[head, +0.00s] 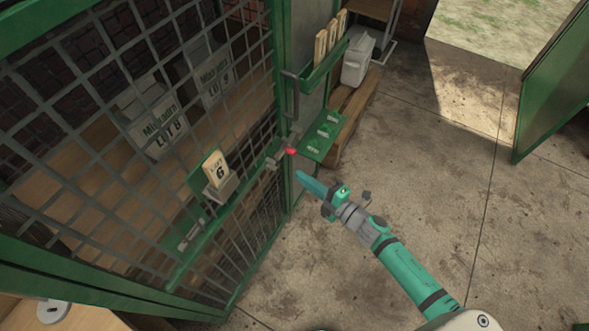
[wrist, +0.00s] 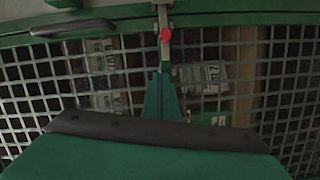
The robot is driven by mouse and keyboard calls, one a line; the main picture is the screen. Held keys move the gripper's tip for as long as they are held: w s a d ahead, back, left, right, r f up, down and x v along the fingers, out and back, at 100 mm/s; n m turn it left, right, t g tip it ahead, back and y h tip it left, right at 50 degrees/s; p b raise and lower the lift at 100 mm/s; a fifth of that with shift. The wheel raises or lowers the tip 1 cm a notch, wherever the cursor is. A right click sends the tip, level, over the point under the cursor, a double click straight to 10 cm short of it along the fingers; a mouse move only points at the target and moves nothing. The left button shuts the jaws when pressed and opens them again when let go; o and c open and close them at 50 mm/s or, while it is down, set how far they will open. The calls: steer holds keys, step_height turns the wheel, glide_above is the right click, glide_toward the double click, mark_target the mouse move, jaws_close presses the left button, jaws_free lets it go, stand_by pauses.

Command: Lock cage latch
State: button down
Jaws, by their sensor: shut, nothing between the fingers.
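The cage latch's red knob (head: 291,152) sits at the edge of the green mesh cage door (head: 243,130), with grey metal latch parts on either side of it. The red knob also shows in the wrist view (wrist: 165,34), on a grey vertical bar at the top centre. My gripper (head: 299,175) is shut and empty, its teal fingertips pointing toward the latch, just below and right of the knob in the head view. In the wrist view the closed fingers (wrist: 162,78) lie just below the knob, seemingly apart from it. I cannot tell from these views whether the bolt is engaged.
A green ledge with a "6" tag (head: 217,170) runs along the door. A small green shelf (head: 322,137) and a tag rack (head: 325,62) are right of the latch. Concrete floor (head: 430,150) is clear to the right.

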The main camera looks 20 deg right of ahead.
steer(key=v, duration=0.3)
steer(key=shift+s, duration=0.2)
stand_by(0.3)
